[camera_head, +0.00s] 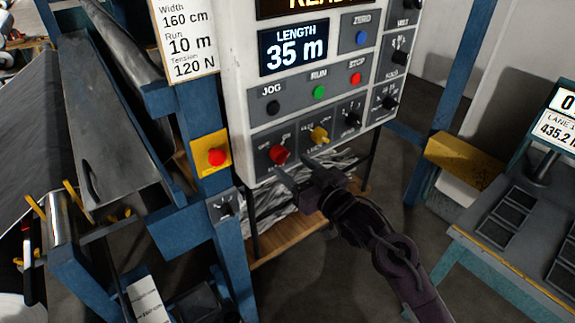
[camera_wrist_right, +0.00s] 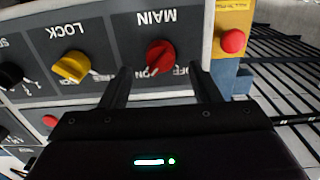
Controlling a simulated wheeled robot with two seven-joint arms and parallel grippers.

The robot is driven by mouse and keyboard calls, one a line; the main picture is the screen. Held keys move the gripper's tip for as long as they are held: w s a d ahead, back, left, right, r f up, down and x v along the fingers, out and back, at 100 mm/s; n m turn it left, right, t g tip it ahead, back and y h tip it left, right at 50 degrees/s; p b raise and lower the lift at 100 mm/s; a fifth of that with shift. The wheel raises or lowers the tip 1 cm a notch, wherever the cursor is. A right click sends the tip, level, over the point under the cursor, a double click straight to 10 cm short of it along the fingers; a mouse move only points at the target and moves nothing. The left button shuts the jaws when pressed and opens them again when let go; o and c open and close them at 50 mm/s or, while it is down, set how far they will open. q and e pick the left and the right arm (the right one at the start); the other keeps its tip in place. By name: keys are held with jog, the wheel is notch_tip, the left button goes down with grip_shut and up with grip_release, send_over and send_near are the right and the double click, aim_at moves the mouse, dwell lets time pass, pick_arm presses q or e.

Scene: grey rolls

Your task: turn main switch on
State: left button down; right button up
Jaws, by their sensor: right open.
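The main switch is a red rotary knob (camera_head: 279,155) low on the white control panel (camera_head: 245,130). In the right wrist view the red knob (camera_wrist_right: 160,56) sits under an upside-down MAIN label, with ON and OFF marks partly hidden; its exact setting is hard to read. My right gripper (camera_head: 296,166) is open just in front of the panel. In the wrist view its two fingertips (camera_wrist_right: 163,72) are spread to either side of the knob's lower part. Contact with the knob cannot be told. My left gripper is not in view.
A yellow LOCK knob (camera_head: 319,135) is close right of the red knob. A red emergency button on a yellow plate (camera_head: 216,157) is to its left. Black, green and red buttons are above. A grey-topped table (camera_head: 480,250) stands at right.

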jog(key=v, duration=0.3)
jog(key=shift+s+d+b, duration=0.2)
jog(key=shift+s+b, duration=0.15)
jog(key=shift+b, duration=0.05)
jog(key=d+f+m+g+h+b, duration=0.1)
jog(key=d+f+m+g+h, duration=0.2)
jog(key=f, duration=1.3)
jog(key=d+f+m+h+b, duration=0.1)
jog(key=d+f+h, duration=0.35)
jog(key=f, duration=1.15)
jog(key=s+d+f+g+b, duration=0.1)
jog(key=s+d+f+g, duration=0.15)
jog(key=s+f, duration=0.65)
jog(key=s+d+f+g, duration=0.2)
jog(key=s+d+f, duration=0.25)
jog(key=f, duration=0.75)
jog(key=s+d+f+g+h, duration=0.1)
jog(key=s+f, duration=0.4)
jog(key=s, duration=0.5)
jog(key=s+d+f+g+h+b, duration=0.1)
jog(key=s+f+g, duration=0.2)
jog(key=s+f, duration=0.3)
jog(key=s+d+f+g+h+b, duration=0.1)
jog(key=s+f, duration=0.5)
jog(key=s, duration=1)
jog(key=shift+s+d+m+g, duration=0.2)
jog(key=shift+d+m+g, duration=0.1)
jog(key=shift+g, duration=0.25)
